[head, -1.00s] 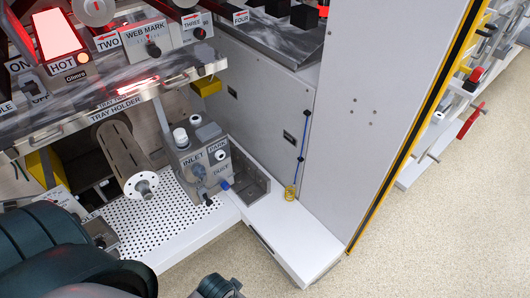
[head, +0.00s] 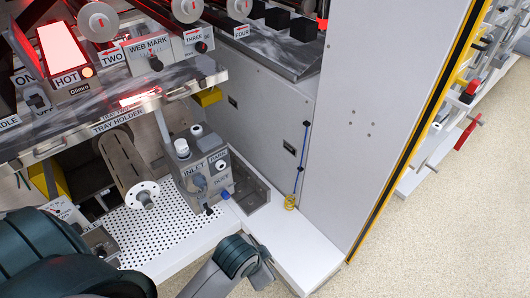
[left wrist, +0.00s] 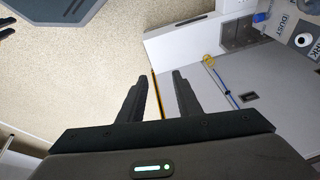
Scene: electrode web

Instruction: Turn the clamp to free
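I cannot make out a label reading clamp or free in either view. A grey block (head: 205,178) marked INLET and PARK, with a dark handle-like knob on its front, stands on the white perforated shelf. A small labelled box (head: 65,212) at the lower left carries text I cannot read, partly hidden by my arm. My left gripper (left wrist: 158,77) is open and empty in the left wrist view, its fingers apart over the floor and white ledge, away from the block.
A slotted roller (head: 128,165) with a white hub sits beside the block. The tray holder rail (head: 130,114) runs above it. A white ledge (head: 290,245) with a blue cord and yellow coil (head: 290,202) lies to the right. The speckled floor (head: 440,230) is clear.

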